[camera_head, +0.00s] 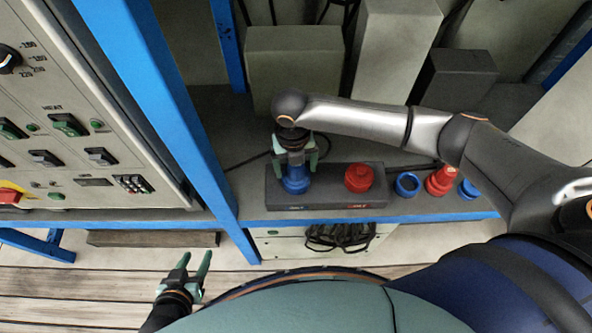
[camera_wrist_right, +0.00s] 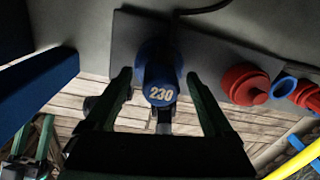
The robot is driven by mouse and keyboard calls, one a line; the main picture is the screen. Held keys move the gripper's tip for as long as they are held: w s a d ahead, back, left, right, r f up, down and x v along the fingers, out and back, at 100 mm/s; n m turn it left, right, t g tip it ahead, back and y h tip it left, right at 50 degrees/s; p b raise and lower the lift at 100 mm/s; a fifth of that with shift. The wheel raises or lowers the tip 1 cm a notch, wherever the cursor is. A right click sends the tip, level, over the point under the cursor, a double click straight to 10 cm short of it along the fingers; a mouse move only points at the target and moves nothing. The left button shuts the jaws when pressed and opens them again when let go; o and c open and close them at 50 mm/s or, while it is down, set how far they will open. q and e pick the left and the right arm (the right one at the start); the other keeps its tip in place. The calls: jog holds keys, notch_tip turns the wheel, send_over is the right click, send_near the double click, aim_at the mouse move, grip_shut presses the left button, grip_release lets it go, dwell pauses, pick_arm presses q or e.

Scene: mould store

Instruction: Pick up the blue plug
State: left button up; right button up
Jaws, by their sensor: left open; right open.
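The blue plug (camera_head: 296,185) stands at the left end of a dark grey block (camera_head: 325,196) on the shelf. It also shows in the right wrist view (camera_wrist_right: 160,80), marked "230". My right gripper (camera_head: 294,166) is open above the plug, with one finger on each side of it. In the right wrist view the plug appears between the two fingers, with a gap at each side. My left gripper (camera_head: 197,266) is open and empty, low at the left, away from the block.
A red plug (camera_head: 359,178) stands on the same block, to the right. A blue ring (camera_head: 407,185), another red piece (camera_head: 441,181) and a blue piece (camera_head: 468,190) lie further right. A blue upright post (camera_head: 180,115) and a control panel (camera_head: 75,130) are at the left.

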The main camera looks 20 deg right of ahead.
grip_shut()
dwell(0.5)
